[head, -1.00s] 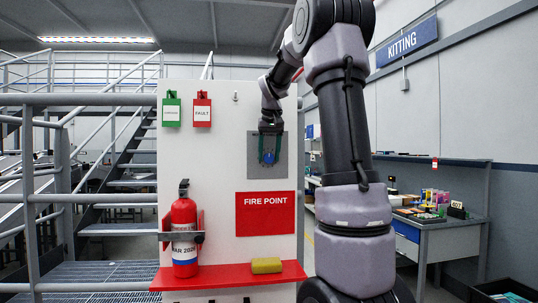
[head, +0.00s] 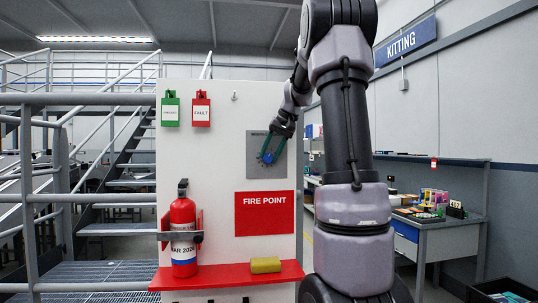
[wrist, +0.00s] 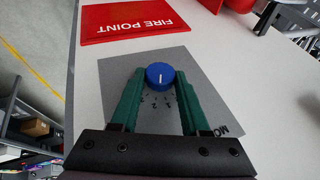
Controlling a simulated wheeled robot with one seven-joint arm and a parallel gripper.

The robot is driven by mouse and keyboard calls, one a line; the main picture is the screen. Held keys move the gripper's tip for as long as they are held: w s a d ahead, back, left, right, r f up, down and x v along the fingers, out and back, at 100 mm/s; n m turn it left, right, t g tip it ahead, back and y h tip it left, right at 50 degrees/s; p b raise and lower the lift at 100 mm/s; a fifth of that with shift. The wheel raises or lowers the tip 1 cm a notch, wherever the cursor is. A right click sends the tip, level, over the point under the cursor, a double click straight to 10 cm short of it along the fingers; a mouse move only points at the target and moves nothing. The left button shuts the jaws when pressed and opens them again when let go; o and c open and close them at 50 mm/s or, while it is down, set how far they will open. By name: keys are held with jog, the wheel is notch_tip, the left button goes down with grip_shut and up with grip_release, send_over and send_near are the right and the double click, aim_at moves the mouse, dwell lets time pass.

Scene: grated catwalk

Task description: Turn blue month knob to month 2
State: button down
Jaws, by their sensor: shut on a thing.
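The blue month knob (head: 267,158) sits on a grey square plate (head: 253,167) fixed to the white panel. In the wrist view the knob (wrist: 160,75) has a white pointer line, which runs roughly toward the bottom of that picture. In the head view my gripper (head: 268,155) reaches the knob from the upper right, tilted.
A red FIRE POINT sign (head: 265,213) is below the plate. A red fire extinguisher (head: 183,230) stands at left, and a yellow sponge-like block (head: 265,265) lies on the red shelf (head: 225,277). Green (head: 171,109) and red (head: 201,109) tags hang above.

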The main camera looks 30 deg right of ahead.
jog(key=shift+d+y, duration=0.15)
jog(key=shift+y, duration=0.45)
jog(key=shift+t, duration=0.3)
jog(key=shift+c, duration=1.9)
grip_release()
jog(key=v, duration=1)
jog(key=shift+s+d+r, duration=0.2)
jog(key=shift+s+r, duration=0.05)
